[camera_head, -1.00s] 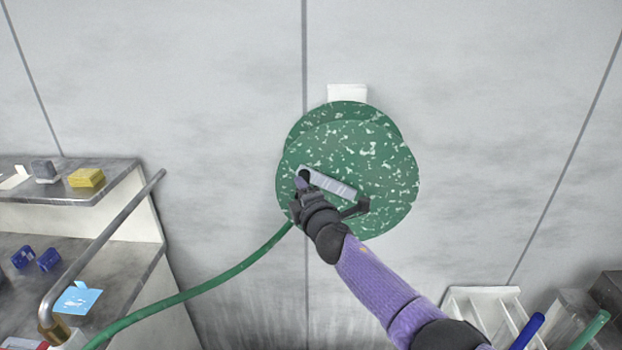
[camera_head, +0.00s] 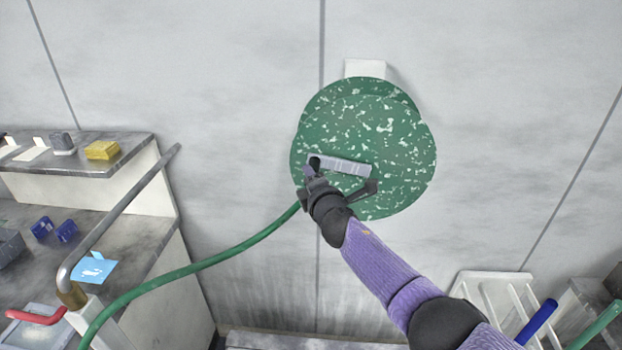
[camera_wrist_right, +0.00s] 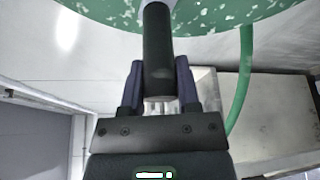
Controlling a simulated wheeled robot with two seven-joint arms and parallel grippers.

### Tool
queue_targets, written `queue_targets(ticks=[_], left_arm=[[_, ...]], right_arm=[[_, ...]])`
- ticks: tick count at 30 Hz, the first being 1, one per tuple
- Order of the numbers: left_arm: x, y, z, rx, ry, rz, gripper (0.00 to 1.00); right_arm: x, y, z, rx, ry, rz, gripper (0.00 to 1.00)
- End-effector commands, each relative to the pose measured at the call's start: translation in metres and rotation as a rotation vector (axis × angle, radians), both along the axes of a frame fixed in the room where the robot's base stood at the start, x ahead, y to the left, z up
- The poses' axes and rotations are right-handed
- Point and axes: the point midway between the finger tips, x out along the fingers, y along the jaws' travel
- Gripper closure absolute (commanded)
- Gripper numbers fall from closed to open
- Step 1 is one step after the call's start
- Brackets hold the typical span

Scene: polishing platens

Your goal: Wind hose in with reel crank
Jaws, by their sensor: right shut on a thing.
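The green, white-speckled hose reel (camera_head: 395,140) is mounted on the wall at the centre of the head view. Its silver crank arm (camera_head: 345,166) lies across the reel face, nearly level, its left end slightly higher. My right gripper (camera_head: 313,178) is shut on the dark crank handle at that left end. In the wrist view the dark cylindrical handle (camera_wrist_right: 158,55) stands between the two fingers (camera_wrist_right: 158,88). The green hose (camera_head: 215,257) leaves the reel's lower left and runs down to the lower left; it also shows in the wrist view (camera_wrist_right: 243,85). My left gripper is out of view.
A bench (camera_head: 135,225) with a shelf stands at left, holding a yellow block (camera_head: 103,150) and blue pieces. A grey bent pipe (camera_head: 120,208) rises at its edge. A white rack (camera_head: 490,290) and blue and green handles are at lower right. The wall around the reel is clear.

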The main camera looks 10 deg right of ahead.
Motion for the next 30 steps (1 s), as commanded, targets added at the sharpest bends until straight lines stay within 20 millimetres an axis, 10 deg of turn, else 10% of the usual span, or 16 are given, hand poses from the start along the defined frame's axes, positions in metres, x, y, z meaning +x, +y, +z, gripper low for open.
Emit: queue_targets(ticks=[3, 4, 9, 20, 30], left_arm=[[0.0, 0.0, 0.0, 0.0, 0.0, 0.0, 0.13], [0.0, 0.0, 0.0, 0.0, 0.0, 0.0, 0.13], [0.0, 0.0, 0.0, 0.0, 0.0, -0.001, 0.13], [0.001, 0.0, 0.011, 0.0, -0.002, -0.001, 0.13], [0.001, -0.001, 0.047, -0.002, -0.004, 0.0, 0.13]], right_arm=[[0.0, -0.001, -0.002, 0.002, 0.004, -0.002, 1.0], [0.0, -0.001, -0.002, 0.002, 0.004, -0.002, 0.55], [0.0, -0.001, -0.001, 0.001, 0.003, -0.002, 0.24], [-0.008, -0.002, 0.003, 0.002, 0.001, 0.0, 0.24], [-0.072, -0.01, 0.009, 0.002, 0.003, 0.0, 0.24]])
